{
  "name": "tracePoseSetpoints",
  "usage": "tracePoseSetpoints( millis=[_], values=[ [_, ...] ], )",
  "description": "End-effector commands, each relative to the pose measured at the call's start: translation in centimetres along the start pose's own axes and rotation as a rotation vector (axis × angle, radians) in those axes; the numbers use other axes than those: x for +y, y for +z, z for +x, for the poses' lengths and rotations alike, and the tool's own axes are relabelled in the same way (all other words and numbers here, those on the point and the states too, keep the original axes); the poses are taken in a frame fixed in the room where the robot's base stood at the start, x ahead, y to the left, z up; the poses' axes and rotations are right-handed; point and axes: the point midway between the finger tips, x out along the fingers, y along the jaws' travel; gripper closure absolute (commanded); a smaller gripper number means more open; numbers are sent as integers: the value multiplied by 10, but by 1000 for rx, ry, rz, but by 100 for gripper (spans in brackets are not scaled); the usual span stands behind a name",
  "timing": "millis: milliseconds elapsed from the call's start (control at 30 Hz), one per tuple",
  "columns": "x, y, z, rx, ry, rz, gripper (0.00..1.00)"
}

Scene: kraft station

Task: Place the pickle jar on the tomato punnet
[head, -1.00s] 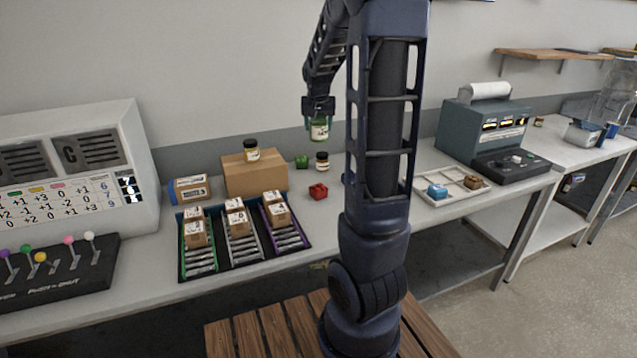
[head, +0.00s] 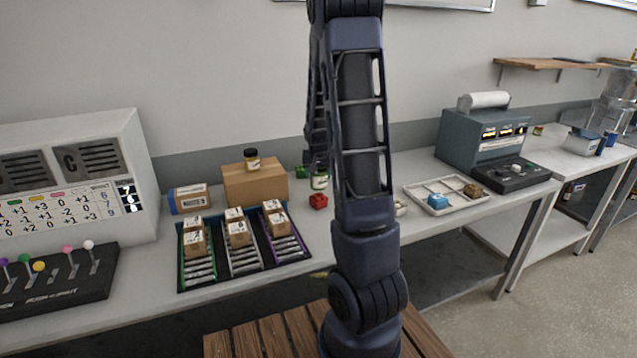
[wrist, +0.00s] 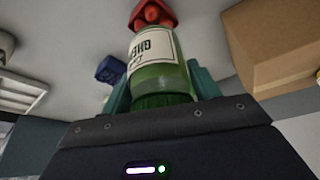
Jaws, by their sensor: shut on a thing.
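My gripper (wrist: 160,90) is shut on the pickle jar (wrist: 160,60), a green glass jar with a pale label. In the head view the jar (head: 320,181) hangs low over the counter, partly hidden by my arm. The red tomato punnet (head: 318,202) stands on the counter just in front of the jar. In the wrist view the red punnet (wrist: 150,14) shows beyond the jar's end. I cannot tell whether the jar touches anything below.
A cardboard box (head: 255,184) with a small dark-lidded jar (head: 252,160) on it stands left of the gripper. A green item (head: 301,172) is close behind. A blue item (wrist: 110,68) shows in the wrist view. A sorting tray (head: 240,262) lies front left, a white divided tray (head: 440,207) right.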

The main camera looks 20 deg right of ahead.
Motion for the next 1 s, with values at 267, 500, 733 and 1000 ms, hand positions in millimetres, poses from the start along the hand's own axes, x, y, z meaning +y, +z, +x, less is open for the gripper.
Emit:
tracePoseSetpoints(
  millis=[267,500,733,1000],
  values=[
    [1,12,29,-2,2,1,78],
    [0,13,32,0,1,1,78],
    [0,15,34,-1,1,0,31],
    [0,15,34,-1,1,0,17]
  ],
)
